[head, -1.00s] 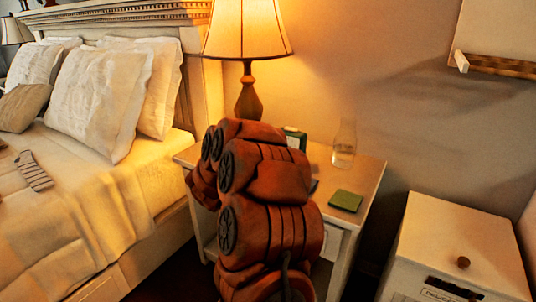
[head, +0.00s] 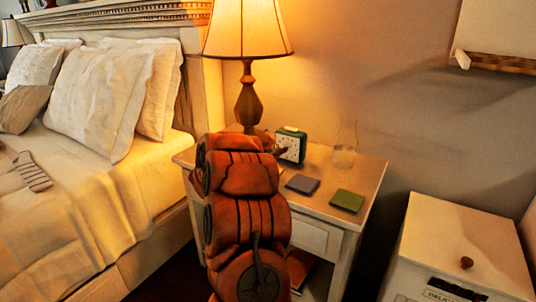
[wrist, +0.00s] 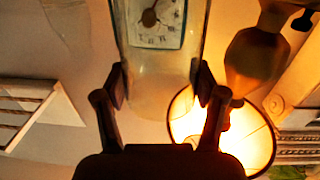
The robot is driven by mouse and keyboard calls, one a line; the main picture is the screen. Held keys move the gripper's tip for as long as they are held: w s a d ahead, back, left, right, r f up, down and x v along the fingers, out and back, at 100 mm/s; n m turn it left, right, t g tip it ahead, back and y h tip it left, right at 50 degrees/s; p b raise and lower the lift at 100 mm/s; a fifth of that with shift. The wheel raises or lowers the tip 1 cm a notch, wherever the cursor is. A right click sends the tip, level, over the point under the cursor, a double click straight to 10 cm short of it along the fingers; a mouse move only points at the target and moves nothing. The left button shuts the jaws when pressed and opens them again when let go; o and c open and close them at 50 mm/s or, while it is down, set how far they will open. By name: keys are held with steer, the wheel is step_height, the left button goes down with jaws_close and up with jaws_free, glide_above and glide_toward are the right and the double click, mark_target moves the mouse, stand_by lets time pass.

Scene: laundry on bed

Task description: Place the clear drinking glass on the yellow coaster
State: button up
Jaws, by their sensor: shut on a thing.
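My gripper (wrist: 159,82) is shut on the clear drinking glass (wrist: 160,60) in the wrist view, with a finger on each side of it. The green alarm clock shows through the glass. That view is upside down, with the lampshade at the bottom. In the head view my arm covers the left part of the nightstand, and the gripper and held glass are not clearly visible. A green coaster (head: 347,201) and a blue-grey coaster (head: 302,184) lie on the nightstand.
The nightstand (head: 372,175) also bears a green alarm clock (head: 291,146), a clear carafe (head: 345,150) and a lit lamp (head: 247,95). The bed (head: 85,205) is to the left. A white cabinet (head: 460,235) with a knob stands to the right.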

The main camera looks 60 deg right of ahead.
steer(key=shift+f, duration=0.25)
steer(key=o, duration=1.3)
steer(key=shift+r, duration=0.2)
steer(key=a+p, duration=0.1)
steer(key=a, duration=1.1)
steer(key=shift+p, duration=0.3)
